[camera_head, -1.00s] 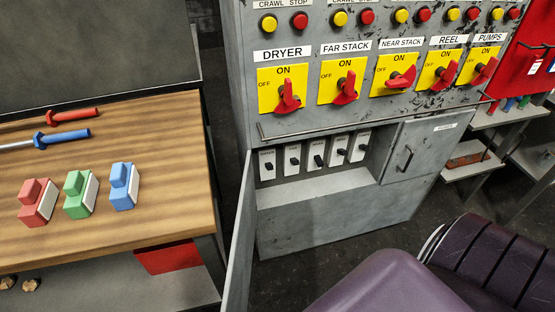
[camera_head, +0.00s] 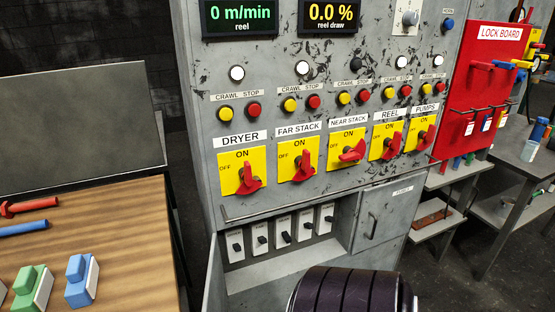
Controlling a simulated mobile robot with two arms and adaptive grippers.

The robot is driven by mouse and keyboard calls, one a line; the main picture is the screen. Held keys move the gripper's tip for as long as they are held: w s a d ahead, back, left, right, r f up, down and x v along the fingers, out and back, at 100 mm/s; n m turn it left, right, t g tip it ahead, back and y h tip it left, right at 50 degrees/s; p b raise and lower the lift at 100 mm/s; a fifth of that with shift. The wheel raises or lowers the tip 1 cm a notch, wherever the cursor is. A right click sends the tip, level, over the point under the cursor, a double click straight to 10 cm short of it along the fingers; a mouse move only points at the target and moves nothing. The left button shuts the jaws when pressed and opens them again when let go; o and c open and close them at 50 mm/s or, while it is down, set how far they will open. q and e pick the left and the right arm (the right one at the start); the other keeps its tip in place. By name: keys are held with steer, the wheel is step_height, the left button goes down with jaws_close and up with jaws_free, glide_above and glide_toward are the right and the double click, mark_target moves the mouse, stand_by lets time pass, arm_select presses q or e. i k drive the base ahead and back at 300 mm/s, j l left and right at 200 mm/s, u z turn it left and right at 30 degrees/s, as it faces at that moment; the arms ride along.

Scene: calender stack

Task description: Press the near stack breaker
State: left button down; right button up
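A row of small white breakers sits in an open recess low in the grey cabinet (camera_head: 200,110). The near stack breaker (camera_head: 283,228) seems to be the middle one, by position; its small label is too small to read. Its dark lever looks slightly lower than its neighbours' levers. Above, the NEAR STACK switch (camera_head: 350,152) has a red handle lying nearly sideways on a yellow plate, unlike the DRYER (camera_head: 246,178) and FAR STACK (camera_head: 303,165) handles, which stand more upright. Neither gripper is in view.
The recess door (camera_head: 214,278) stands open on the left. A wooden bench (camera_head: 130,225) with coloured blocks is at left. A red lock board (camera_head: 488,80) and shelves (camera_head: 437,180) are at right. A dark ridged shape covers the bottom centre.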

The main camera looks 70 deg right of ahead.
mark_target(286, 235)
steer(key=z, duration=0.45)
steer(key=k+l+z, duration=0.1)
steer(key=z, duration=0.35)
steer(key=l+z, duration=0.15)
steer(key=z, duration=0.3)
steer(key=l+z, duration=0.1)
steer(key=z, duration=0.4)
